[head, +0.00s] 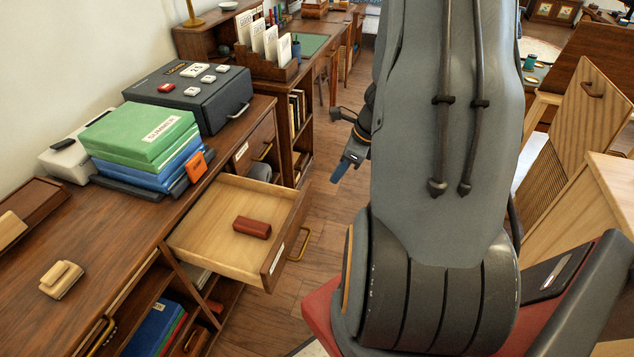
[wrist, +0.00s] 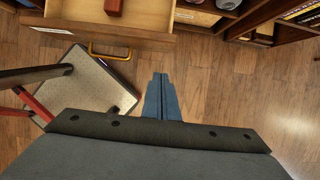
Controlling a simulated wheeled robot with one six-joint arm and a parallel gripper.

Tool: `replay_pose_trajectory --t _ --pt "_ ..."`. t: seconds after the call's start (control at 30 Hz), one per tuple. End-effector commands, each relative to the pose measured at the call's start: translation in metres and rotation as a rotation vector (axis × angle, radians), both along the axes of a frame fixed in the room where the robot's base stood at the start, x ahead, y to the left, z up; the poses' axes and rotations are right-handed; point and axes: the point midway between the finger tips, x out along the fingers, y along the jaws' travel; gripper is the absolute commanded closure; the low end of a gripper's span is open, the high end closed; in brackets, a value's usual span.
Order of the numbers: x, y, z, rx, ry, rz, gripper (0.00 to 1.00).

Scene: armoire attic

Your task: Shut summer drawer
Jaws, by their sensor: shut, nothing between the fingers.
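One drawer (head: 222,216) of the wooden cabinet is pulled far out in the head view, with a pale wooden inside and a dark front. A white label and a brass handle (head: 299,246) are on its front; the label cannot be read. A red-brown block (head: 252,227) lies inside it. The drawer (wrist: 140,14) and its brass handle (wrist: 109,50) also show at the top of the wrist view. My gripper (head: 340,172) is shut and empty, to the right of the drawer and apart from it. Its blue fingers (wrist: 160,84) point toward the drawer front's right end in the wrist view.
On the cabinet top (head: 92,221) are a green box (head: 137,134) labelled SUMMER, blue boxes (head: 150,172) and a dark case (head: 190,93). Another drawer or compartment with a brass handle (head: 265,150) is farther back. Wooden floor (head: 325,215) lies between the drawer and my arm.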

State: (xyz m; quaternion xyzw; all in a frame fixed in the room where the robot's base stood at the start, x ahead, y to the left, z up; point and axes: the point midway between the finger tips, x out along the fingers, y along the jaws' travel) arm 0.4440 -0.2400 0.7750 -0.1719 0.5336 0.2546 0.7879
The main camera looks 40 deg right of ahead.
Motion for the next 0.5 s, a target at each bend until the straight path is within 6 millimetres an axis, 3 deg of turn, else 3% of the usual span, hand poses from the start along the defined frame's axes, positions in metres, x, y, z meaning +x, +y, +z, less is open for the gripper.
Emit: replay_pose_trajectory --t 0.27,0.5 --pt "0.016 0.014 -0.053 0.003 0.003 0.003 1.00" --pt "0.042 0.031 -0.048 -0.001 0.001 0.006 1.00"
